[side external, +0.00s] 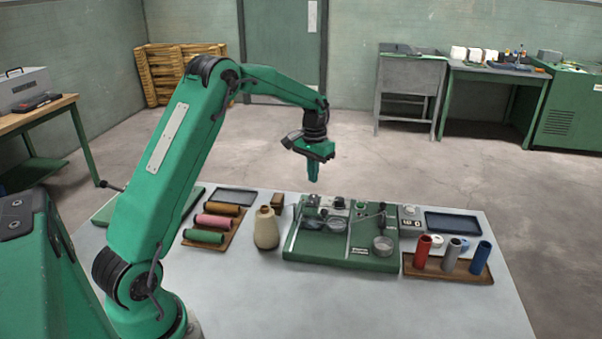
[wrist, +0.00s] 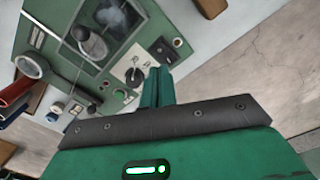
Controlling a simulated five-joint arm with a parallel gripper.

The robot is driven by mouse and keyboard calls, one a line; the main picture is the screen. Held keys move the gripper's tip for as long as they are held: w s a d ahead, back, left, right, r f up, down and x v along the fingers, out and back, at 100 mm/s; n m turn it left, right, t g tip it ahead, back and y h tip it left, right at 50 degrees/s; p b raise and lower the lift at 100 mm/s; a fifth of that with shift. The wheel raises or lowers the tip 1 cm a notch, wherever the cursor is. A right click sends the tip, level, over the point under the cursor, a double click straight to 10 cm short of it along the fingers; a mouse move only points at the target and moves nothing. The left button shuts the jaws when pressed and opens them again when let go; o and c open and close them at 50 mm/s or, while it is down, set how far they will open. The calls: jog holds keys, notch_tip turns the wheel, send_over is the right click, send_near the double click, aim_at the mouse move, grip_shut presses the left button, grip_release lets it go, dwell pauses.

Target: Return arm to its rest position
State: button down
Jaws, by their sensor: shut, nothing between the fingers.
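My green arm reaches up and over the table from the left in the side external view. My gripper (side external: 314,180) hangs above the back edge of the green machine (side external: 335,255), pointing down, with its fingers together and empty. It is clear of everything below it. In the wrist view my gripper (wrist: 157,75) shows as narrow green fingers held together. The green machine (wrist: 55,45) lies below it to the upper left, with its panel, knobs and a round dish in sight.
A wooden tray (side external: 237,236) holds green, pink and brown spools. On the right, another wooden tray (side external: 450,273) holds red, grey and blue tubes. The air around my gripper is free. The table front (side external: 400,312) is bare.

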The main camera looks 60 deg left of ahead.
jog(key=shift+r, duration=0.1)
jog(key=s+d+r+m+t, duration=0.1)
jog(key=s+d+r+t, duration=0.2)
jog(key=s+d+r, duration=1)
jog(key=s+d+m+t, duration=0.1)
jog(key=s+d, duration=0.2)
jog(key=s, duration=0.4)
jog(key=s+d+m+t, duration=0.1)
jog(key=s+d, duration=0.3)
jog(key=s, duration=0.4)
jog(key=shift+s+r+t, duration=0.2)
jog(key=shift+r+t, duration=0.1)
